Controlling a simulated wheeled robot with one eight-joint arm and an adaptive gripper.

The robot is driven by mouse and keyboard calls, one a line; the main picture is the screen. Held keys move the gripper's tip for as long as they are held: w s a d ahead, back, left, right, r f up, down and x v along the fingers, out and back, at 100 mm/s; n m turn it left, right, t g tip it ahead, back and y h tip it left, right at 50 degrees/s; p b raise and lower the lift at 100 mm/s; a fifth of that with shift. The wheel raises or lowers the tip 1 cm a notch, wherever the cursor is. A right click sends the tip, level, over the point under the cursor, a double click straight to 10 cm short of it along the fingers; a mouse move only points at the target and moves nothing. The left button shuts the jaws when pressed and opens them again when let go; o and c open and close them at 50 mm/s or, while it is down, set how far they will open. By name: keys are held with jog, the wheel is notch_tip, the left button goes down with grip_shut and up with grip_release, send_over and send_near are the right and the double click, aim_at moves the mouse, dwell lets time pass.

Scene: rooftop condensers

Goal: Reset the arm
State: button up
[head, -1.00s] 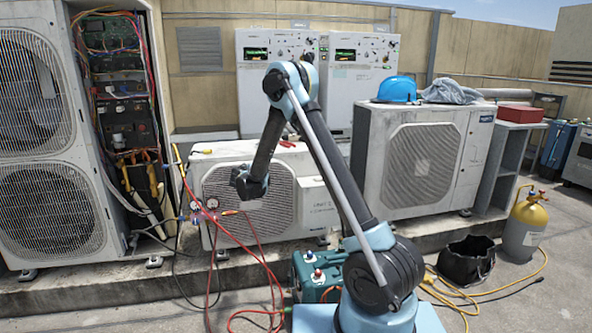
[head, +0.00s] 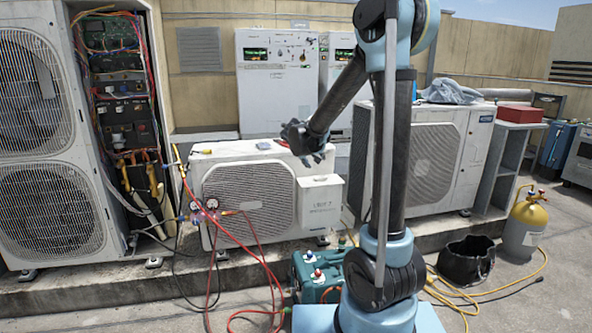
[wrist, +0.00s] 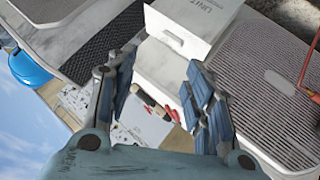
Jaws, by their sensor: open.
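My gripper (head: 308,142) is raised above the right end of the top of the small middle condenser (head: 245,200) in the head view. In the wrist view my gripper (wrist: 165,95) has its two padded fingers spread wide, with nothing held between them. A tool with a dark and red handle (wrist: 150,103) shows beyond the fingers, apart from them. My arm stands nearly upright, with its elbow at the top edge of the head view and the forearm sloping down to the left.
A white box (head: 320,203) is on the condenser's front. An open electrical cabinet (head: 120,110) is at left. Red hoses (head: 265,270) cross the floor.

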jog(key=s+d+m+g, duration=0.1)
jog(key=s+d, duration=0.3)
jog(key=s, duration=0.3)
jog(key=s+d+f+g+y, duration=0.1)
jog(key=s+d+g, duration=0.1)
jog(key=s+d, duration=0.35)
jog(key=s+d+m+g, duration=0.1)
jog(key=s+d, duration=0.1)
jog(key=s, duration=0.7)
jog(key=s+f+g+y, duration=0.1)
jog(key=s+f, duration=0.2)
jog(key=s, duration=0.4)
jog(key=s+f+g+y, duration=0.1)
jog(key=s+f, duration=0.2)
jog(key=s, duration=0.5)
jog(key=s+f+m+g+y, duration=0.1)
jog(key=s+f, duration=0.2)
jog(key=s, duration=0.4)
jog(key=shift+s+f, duration=0.2)
jog(key=shift+s, duration=0.15)
jog(key=shift+d, duration=0.1)
jog(key=c, duration=0.3)
jog(key=shift+s, duration=0.1)
